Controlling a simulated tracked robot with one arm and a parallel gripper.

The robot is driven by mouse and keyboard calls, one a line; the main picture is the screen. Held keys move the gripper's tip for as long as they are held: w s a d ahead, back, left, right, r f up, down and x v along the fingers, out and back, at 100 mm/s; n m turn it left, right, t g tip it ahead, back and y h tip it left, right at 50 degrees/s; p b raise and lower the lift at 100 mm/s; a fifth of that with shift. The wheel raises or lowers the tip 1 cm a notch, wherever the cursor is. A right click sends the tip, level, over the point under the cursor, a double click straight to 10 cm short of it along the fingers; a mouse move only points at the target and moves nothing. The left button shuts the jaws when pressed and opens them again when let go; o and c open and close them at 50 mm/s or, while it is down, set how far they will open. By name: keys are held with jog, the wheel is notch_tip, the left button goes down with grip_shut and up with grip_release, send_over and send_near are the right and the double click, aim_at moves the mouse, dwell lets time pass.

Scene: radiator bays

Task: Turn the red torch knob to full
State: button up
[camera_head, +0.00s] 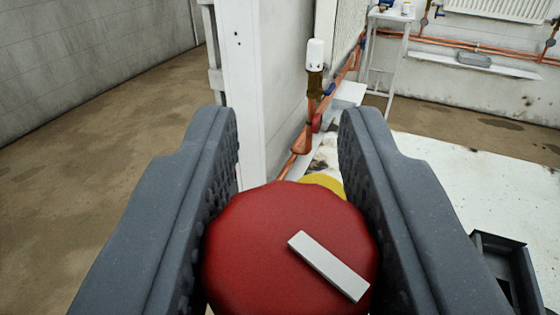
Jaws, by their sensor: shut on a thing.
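The red torch knob (255,250) is a large round red knob at the bottom centre of the head view. A pale grey bar (328,266) lies across its face, slanting from upper left to lower right. My gripper (289,150) has one dark grey finger on each side of the knob and is shut on it. A yellow part (324,184) shows just behind the knob. The rest of the torch is hidden behind the knob and the fingers.
A white post (252,80) stands ahead. Beside it are copper pipes (296,147) and a white-capped valve (315,55). A radiator (500,9) and a small stand (389,50) are at the back right. A black tray-like object (505,265) sits lower right. Open floor lies left.

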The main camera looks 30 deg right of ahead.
jog(key=shift+d+y, duration=0.1)
jog(key=shift+y, duration=0.2)
jog(key=n+t+y+p, duration=0.1)
jog(key=n+y+p, duration=0.1)
jog(key=n+t+y+p, duration=0.1)
jog(key=n+y+p, duration=0.1)
jog(key=y+p, duration=0.1)
jog(key=shift+a+r+y, duration=0.2)
jog(key=shift+y, duration=0.1)
jog(key=n+y+p, duration=0.3)
jog(key=y+p, duration=0.1)
jog(key=y, duration=0.1)
jog(key=shift+a, duration=0.2)
jog(key=n+y, duration=0.1)
jog(key=n+y+p, duration=0.1)
jog(key=y, duration=0.1)
jog(key=n+g+y+p, duration=0.1)
jog(key=n+y, duration=0.1)
jog(key=shift+a+f, duration=0.15)
jog(key=shift+a, duration=0.2)
jog(key=shift+a+n+g+y+p, duration=0.2)
jog(key=shift+n+g+y, duration=0.4)
jog(key=shift+y, duration=0.3)
jog(key=shift+a+n+g+y+p, duration=0.15)
jog(key=shift+n+g+y, duration=0.35)
jog(key=shift+n+y, duration=0.3)
jog(key=shift+s+f+g+y, duration=0.1)
jog(key=shift+g+y, duration=0.2)
jog(key=shift+y, duration=0.2)
jog(key=o, duration=1)
